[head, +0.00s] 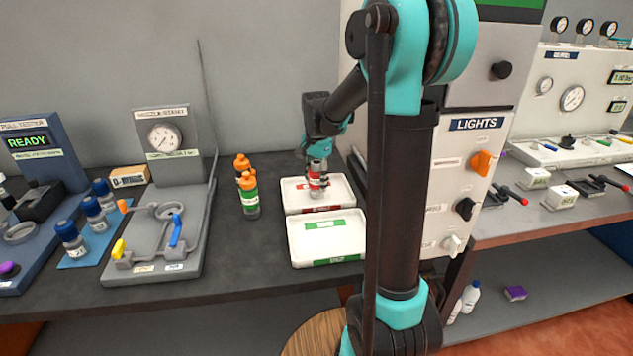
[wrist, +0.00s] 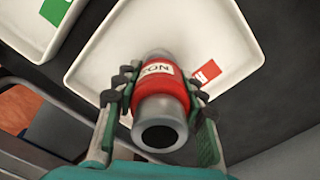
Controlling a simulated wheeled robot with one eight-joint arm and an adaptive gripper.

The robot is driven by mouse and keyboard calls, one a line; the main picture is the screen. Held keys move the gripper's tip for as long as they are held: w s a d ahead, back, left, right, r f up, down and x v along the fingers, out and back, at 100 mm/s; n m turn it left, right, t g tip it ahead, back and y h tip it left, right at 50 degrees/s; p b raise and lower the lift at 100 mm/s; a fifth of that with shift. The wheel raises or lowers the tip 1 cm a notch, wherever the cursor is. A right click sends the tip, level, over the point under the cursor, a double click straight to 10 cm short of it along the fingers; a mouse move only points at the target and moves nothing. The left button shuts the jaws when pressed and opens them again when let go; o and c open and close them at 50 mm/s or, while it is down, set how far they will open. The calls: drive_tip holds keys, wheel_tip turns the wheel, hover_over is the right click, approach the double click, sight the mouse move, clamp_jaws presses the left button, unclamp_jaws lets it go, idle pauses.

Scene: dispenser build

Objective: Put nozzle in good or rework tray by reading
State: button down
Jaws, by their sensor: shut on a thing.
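My gripper (head: 317,172) is shut on the nozzle (head: 316,187), a grey metal cylinder with a red label band. The wrist view shows the nozzle (wrist: 160,92) between both fingers, its dark open end toward the camera. It is over the white tray with the red label (head: 338,187); I cannot tell whether it touches the tray floor. The red label (wrist: 205,72) shows beside the nozzle. The white tray with the green label (head: 352,230) is in front of it and looks empty. The gauge on the test stand (head: 164,138) is too small to read.
Two orange-capped bottles (head: 249,195) stand left of the trays. The grey test stand (head: 135,265) has yellow and blue levers. Blue-capped bottles (head: 94,214) and a tester reading READY (head: 30,142) are farther left. A LIGHTS panel (head: 476,124) rises at right.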

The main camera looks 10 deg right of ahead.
sight(316, 162)
drive_tip(key=shift+f, duration=0.1)
drive_tip(key=c, duration=0.9)
unclamp_jaws()
wheel_tip(316, 162, up, 12)
drive_tip(key=shift+r, duration=0.15)
